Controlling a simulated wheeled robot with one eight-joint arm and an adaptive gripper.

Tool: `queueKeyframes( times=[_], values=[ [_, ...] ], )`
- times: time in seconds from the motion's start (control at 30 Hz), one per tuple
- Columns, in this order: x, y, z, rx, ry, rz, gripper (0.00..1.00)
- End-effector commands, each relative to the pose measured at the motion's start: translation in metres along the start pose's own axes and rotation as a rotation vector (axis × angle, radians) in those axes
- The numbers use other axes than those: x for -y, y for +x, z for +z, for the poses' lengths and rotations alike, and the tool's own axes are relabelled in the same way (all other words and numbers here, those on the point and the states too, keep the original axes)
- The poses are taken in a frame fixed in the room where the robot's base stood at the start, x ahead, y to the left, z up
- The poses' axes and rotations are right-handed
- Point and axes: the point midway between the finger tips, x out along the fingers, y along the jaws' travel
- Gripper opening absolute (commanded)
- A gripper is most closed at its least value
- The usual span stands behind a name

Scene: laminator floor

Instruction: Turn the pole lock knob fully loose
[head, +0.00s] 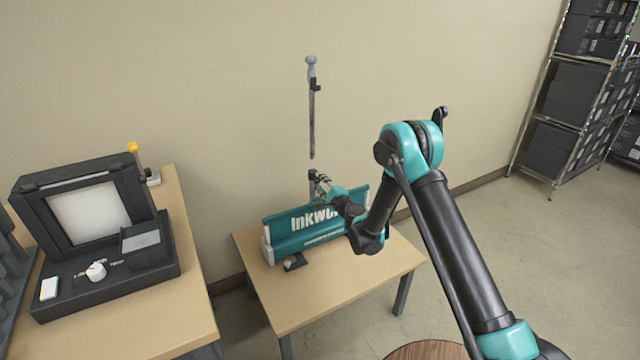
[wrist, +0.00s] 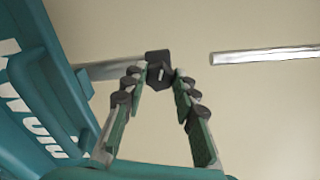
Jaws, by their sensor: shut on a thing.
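A teal roll-up banner stand (head: 300,243) with white lettering sits on the small table. Its pole (head: 311,125) rises behind it, and a light gap shows between the upper and lower lengths of pole. The black lock knob (wrist: 158,66) is on the lower length, at the tips of my gripper (wrist: 158,76). The fingers are shut on the knob, one fingertip at each side. In the head view my gripper (head: 321,182) reaches the pole just above the stand, and it partly hides the knob. How far the knob is turned cannot be told.
The stand's teal body fills the left of the wrist view, close to my fingers. A black machine with a pale screen (head: 90,215) is on the left table (head: 190,270). A small black item (head: 294,262) lies before the stand. Shelves (head: 555,120) stand right; floor between is clear.

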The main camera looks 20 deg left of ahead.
Motion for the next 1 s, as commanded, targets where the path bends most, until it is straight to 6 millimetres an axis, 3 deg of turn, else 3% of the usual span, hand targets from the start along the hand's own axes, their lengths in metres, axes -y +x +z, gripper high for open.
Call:
queueKeyframes(
  times=[0.43,1.0],
  values=[
    [-0.0017,-0.0009,0.0003,0.001,-0.279,0.0,0.0],
    [-0.002,-0.0007,0.0005,0.002,-0.344,0.0,0.0]
  ],
)
